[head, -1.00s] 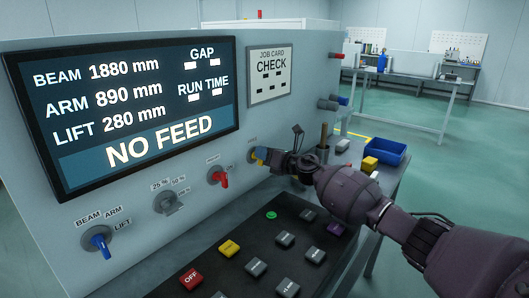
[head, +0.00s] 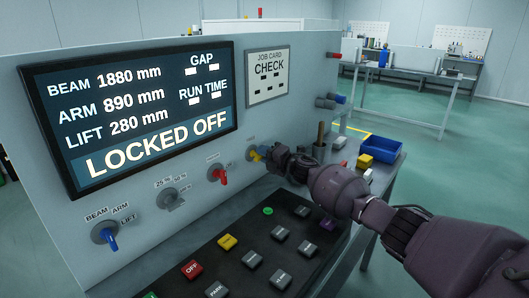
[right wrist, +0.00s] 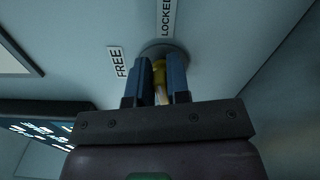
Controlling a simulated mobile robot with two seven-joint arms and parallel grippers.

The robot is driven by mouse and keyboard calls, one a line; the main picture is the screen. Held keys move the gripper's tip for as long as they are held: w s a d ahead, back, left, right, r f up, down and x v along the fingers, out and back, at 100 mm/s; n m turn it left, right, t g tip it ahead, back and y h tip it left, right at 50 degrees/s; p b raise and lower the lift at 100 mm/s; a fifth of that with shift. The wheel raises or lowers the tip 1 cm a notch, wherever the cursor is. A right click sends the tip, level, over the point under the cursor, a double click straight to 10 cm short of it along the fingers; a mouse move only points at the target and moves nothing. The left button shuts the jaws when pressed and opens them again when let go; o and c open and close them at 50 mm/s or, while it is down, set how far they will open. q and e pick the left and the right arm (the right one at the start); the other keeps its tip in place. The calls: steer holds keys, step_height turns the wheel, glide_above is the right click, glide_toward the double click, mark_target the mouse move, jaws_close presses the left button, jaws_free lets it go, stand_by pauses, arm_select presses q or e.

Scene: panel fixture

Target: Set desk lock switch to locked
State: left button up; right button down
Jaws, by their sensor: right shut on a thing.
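The desk lock switch is a yellow knob on a round grey base (head: 254,153) on the upright panel, right of the red-handled switch. In the right wrist view the yellow knob (right wrist: 159,72) sits between the two blue fingers of my right gripper (right wrist: 163,84), which is shut on it. The knob points towards the LOCKED label (right wrist: 167,18); the FREE label (right wrist: 117,62) is to its left. In the head view my right gripper (head: 268,155) hides part of the switch. The panel screen (head: 140,115) reads LOCKED OFF. My left gripper is not in view.
Other switches are the red-handled one (head: 218,173), a grey one (head: 172,198) and a blue-handled one (head: 106,236). A black desk with several push buttons (head: 270,245) lies below my right arm. A blue bin (head: 382,149) stands to the right.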

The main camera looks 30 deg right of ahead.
steer(key=shift+f+m, duration=0.2)
steer(key=shift+m, duration=1)
steer(key=c, duration=1.2)
jaws_free()
steer(key=shift+o, duration=0.2)
steer(key=p+v, duration=0.3)
steer(key=v, duration=0.8)
